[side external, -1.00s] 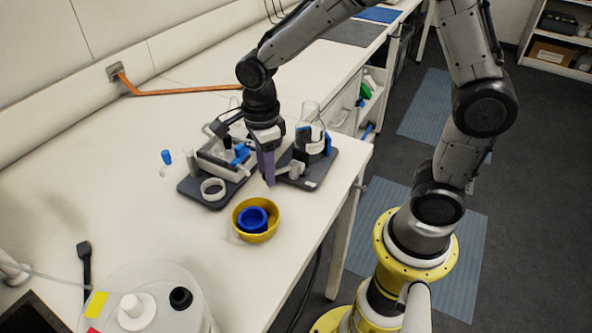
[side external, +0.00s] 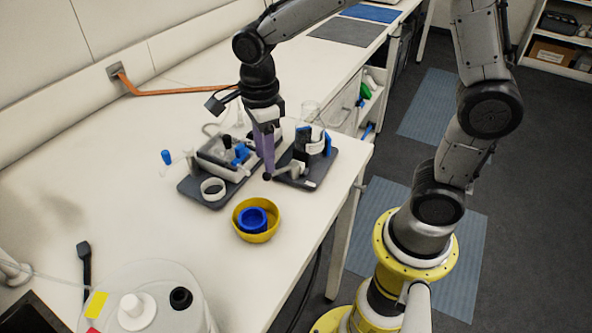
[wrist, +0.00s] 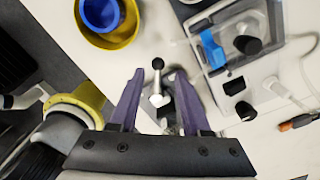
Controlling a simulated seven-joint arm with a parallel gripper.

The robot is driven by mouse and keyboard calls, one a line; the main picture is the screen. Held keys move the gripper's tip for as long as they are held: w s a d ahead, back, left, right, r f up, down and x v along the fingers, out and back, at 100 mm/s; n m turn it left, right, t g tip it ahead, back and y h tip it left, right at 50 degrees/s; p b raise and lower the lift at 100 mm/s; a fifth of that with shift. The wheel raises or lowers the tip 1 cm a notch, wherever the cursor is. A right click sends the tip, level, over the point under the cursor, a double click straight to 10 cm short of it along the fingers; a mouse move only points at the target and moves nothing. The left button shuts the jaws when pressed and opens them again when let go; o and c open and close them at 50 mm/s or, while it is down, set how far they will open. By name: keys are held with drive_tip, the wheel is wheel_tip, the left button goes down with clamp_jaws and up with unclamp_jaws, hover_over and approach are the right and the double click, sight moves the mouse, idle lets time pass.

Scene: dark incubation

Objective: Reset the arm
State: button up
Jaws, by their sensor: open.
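My gripper (side external: 266,158) has purple fingers and points down over the bench, between two dark trays. In the wrist view my gripper (wrist: 160,76) is open, its two fingers apart with nothing clamped between them. A ball-ended lever (wrist: 158,63) shows between the fingertips in that view; I cannot tell how far below them it lies. In the side view its dark ball (side external: 267,176) is just beneath the fingers.
A yellow bowl (side external: 243,230) with a blue cup (side external: 253,219) stands in front. The left tray (side external: 207,201) holds a device and white ring (side external: 213,188); the right tray (side external: 344,161) holds glassware. A large clear container (side external: 155,275) is at front left. The bench's left middle is mostly clear.

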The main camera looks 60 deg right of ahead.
drive_tip(key=shift+r, duration=0.1)
drive_tip(key=s+d+r+n+t, duration=0.3)
drive_tip(key=s+r, duration=0.3)
drive_tip(key=r, duration=0.3)
drive_tip(key=s+d+n+t, duration=0.1)
drive_tip(key=s+n, duration=0.4)
drive_tip(key=n, duration=0.6)
drive_tip(key=s+f+n+t, duration=0.1)
drive_tip(key=s+n, duration=0.4)
drive_tip(key=n, duration=0.5)
drive_tip(key=shift+d+n+t, duration=0.3)
drive_tip(key=shift+d+n, duration=0.1)
